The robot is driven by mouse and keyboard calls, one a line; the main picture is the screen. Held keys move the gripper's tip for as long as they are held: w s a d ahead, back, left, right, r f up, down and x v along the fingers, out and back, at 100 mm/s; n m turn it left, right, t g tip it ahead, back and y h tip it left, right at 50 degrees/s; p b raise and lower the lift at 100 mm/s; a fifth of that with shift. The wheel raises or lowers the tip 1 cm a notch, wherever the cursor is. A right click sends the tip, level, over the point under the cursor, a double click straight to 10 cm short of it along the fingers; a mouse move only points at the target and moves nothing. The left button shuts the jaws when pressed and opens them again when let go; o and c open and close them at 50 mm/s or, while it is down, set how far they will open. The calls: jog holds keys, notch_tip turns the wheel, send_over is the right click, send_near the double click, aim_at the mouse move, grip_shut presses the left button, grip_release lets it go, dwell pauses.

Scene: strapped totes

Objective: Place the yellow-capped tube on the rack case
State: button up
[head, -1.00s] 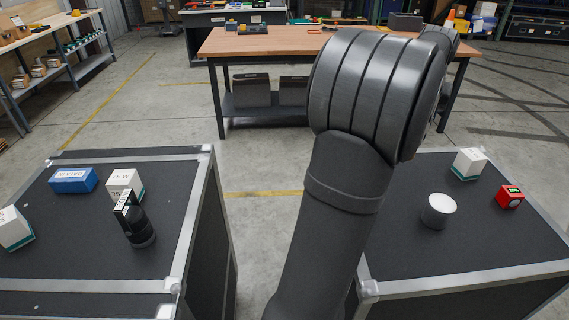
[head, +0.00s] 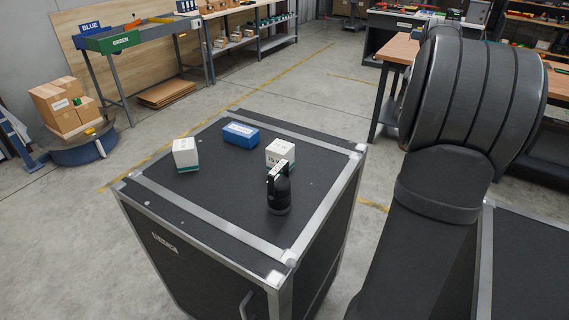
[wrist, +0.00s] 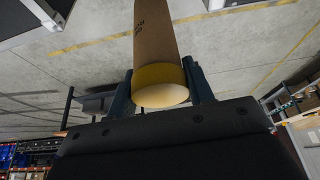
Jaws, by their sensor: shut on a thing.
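In the wrist view, my gripper (wrist: 161,80) is shut on a cardboard-brown tube (wrist: 155,36) with a yellow cap (wrist: 160,86). The capped end lies between the fingers, and the tube extends toward the top of the picture, where its far end is cut off. In the head view my gripper and the tube do not show; only my arm is seen at right. A black case with metal edges (head: 222,228) stands at centre. Another dark case (head: 532,262) is partly visible at lower right, behind my arm. I cannot tell which one is the rack case.
On the centre case are a blue box (head: 240,134), two white boxes (head: 185,155) (head: 279,153) and an upright black object (head: 279,192). Its front left top is clear. A bench with blue and green bins (head: 120,40) and stacked cartons (head: 62,108) stand at back left.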

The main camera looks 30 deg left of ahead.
jog(key=s+a+n+y, duration=0.15)
jog(key=s+a, duration=0.35)
jog(key=a, duration=0.7)
jog(key=s+a+n, duration=0.3)
jog(key=s+a, duration=0.2)
jog(key=a, duration=0.6)
jog(key=s+a+n+y, duration=0.15)
jog(key=s+a, duration=0.35)
jog(key=a, duration=0.7)
jog(key=s+a+f, duration=0.4)
jog(key=a+f, duration=0.6)
jog(key=a, duration=0.1)
jog(key=shift+s+a+g+h, duration=0.15)
jog(key=shift+s+g+h, duration=0.15)
jog(key=shift+f, duration=0.25)
jog(key=o, duration=1.3)
jog(key=v, duration=1.2)
jog(key=shift+r, duration=0.2)
